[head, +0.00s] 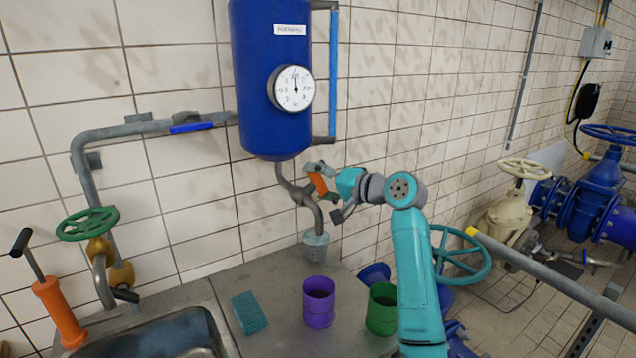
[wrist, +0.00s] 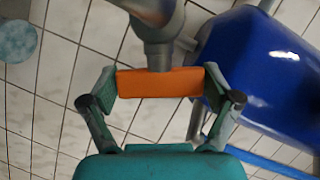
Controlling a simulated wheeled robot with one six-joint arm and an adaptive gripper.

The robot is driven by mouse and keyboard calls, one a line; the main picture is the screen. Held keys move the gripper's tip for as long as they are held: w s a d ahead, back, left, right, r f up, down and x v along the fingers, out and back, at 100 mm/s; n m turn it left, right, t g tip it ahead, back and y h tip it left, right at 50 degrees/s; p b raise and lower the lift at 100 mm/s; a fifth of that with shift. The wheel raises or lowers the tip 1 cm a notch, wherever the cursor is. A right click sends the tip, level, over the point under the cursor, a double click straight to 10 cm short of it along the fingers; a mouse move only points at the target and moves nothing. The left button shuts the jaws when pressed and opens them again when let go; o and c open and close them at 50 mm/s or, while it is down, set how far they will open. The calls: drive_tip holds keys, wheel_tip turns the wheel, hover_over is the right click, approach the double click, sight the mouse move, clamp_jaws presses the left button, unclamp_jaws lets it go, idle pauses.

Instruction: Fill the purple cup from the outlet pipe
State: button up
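The purple cup (head: 319,302) stands upright on the counter, in front of the outlet pipe. The grey outlet pipe (head: 318,216) bends down below the blue tank, its mouth over a grey cup-like vessel (head: 315,246). An orange handle (head: 318,184) sits on this pipe. My gripper (head: 326,190) is at the handle. In the wrist view the orange handle (wrist: 160,82) lies crosswise between my two fingertips (wrist: 160,88), its ends at or close to the pads. I cannot tell whether the fingers press on it. The inside of the purple cup is mostly hidden.
A green cup (head: 382,308) stands right of the purple cup, next to my arm. A teal sponge (head: 249,313) lies left of it, near the sink (head: 165,340). The blue tank (head: 270,90) with its gauge (head: 294,89) hangs above. Blue valves and pipes stand right.

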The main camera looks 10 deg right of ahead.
drive_tip(key=c, duration=0.5)
drive_tip(key=shift+o, duration=0.2)
drive_tip(key=shift+y, duration=0.3)
drive_tip(key=shift+n+t+y, duration=0.3)
drive_tip(key=shift+n+y, duration=0.6)
drive_tip(key=o, duration=1)
